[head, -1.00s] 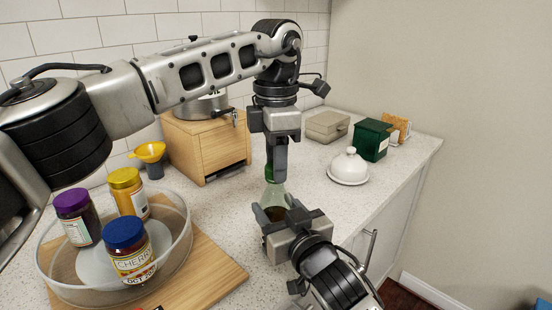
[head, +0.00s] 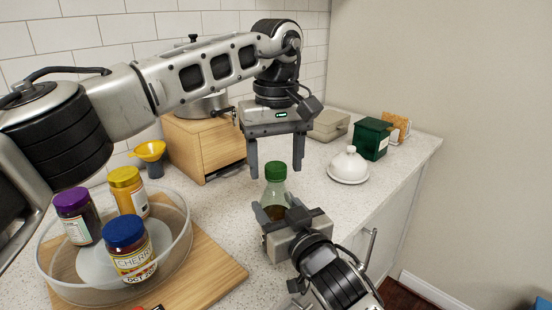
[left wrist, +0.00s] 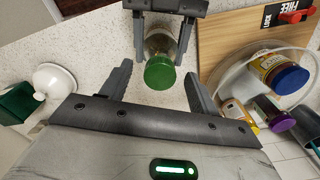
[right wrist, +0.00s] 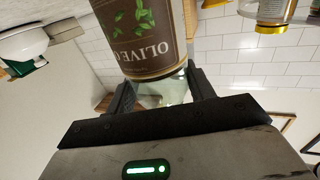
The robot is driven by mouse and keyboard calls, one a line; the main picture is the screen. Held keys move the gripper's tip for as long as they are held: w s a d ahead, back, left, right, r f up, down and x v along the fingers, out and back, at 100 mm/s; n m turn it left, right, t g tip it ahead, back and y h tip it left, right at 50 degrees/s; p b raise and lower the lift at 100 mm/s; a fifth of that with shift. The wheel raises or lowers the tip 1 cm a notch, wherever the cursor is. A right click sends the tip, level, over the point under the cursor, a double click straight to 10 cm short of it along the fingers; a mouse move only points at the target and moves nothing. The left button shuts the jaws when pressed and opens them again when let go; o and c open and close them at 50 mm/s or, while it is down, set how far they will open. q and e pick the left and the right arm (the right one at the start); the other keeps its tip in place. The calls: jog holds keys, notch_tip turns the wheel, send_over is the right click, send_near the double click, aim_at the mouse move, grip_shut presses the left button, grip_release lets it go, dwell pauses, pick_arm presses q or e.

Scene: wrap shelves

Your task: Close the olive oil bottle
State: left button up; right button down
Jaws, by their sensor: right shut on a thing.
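The olive oil bottle (head: 274,188) stands upright on the counter, clear glass with a green cap (head: 275,170) sitting on its top. Its dark "OLIVE" label (right wrist: 148,35) fills the upper part of the right wrist view.
A glass bowl (head: 185,245) with several jars stands on a wooden board (head: 215,280) at the left. A wooden box (head: 205,148) and yellow funnel (head: 150,150) are behind. A white domed dish (head: 348,168) and green canister (head: 371,140) stand at the right.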

pick_arm(q)
jog(key=shift+r, duration=0.1)
pick_arm(e)
jog(key=shift+f, duration=0.1)
pick_arm(q)
notch_tip(320, 180, up, 12)
dwell(0.4)
pick_arm(e)
jog(key=shift+c, duration=2.3)
grip_release()
pick_arm(q)
notch_tip(320, 180, down, 2)
jog(key=shift+f+b, duration=0.1)
jog(key=shift+b, duration=0.85)
pick_arm(e)
jog(key=v, duration=1.6)
